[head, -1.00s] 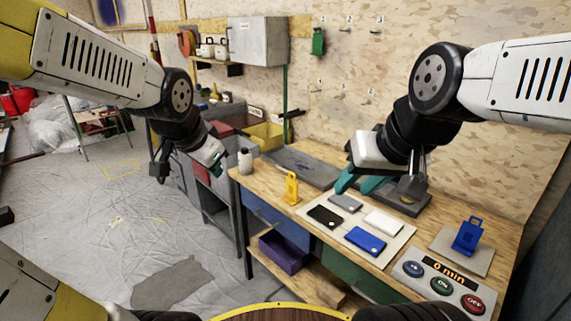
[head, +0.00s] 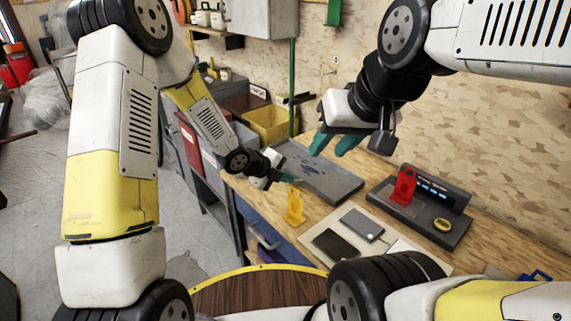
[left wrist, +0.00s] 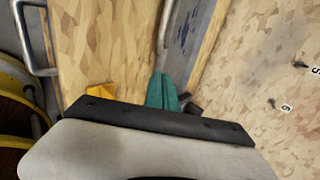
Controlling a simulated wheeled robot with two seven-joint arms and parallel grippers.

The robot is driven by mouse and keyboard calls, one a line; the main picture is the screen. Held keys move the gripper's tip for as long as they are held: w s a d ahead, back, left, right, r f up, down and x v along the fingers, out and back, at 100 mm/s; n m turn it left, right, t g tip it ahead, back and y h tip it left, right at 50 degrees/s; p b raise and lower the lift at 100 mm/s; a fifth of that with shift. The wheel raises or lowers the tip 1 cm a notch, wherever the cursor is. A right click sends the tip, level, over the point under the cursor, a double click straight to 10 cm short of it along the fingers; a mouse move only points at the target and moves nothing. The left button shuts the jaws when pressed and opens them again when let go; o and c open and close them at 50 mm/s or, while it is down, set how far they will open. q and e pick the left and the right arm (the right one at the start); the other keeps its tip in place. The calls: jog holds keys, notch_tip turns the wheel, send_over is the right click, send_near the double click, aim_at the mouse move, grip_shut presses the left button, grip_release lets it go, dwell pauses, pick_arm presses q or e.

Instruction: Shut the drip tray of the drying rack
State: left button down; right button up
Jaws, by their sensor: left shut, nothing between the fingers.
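I cannot make out a drying rack or its drip tray for certain. A flat dark grey tray with blue stains (head: 345,187) lies on the bench along the wall side. It also shows in the left wrist view (left wrist: 188,30). My left gripper (head: 287,178) is low over the bench, between this tray and a yellow stand (head: 294,207). Its teal fingers (left wrist: 163,92) are together and empty in the left wrist view. My right gripper (head: 335,143) is above the tray, its teal fingers apart with nothing between them.
A grey mat with a black slab (head: 336,244) and a grey slab (head: 362,224) lies on the bench. A dark device (head: 443,226) with a red stand (head: 404,186) is at right. A yellow bin (head: 268,124) stands behind. A blue drawer (head: 262,236) is under the bench.

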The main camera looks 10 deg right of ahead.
aim_at(308, 186)
pick_arm(q)
jog(key=x, duration=0.9)
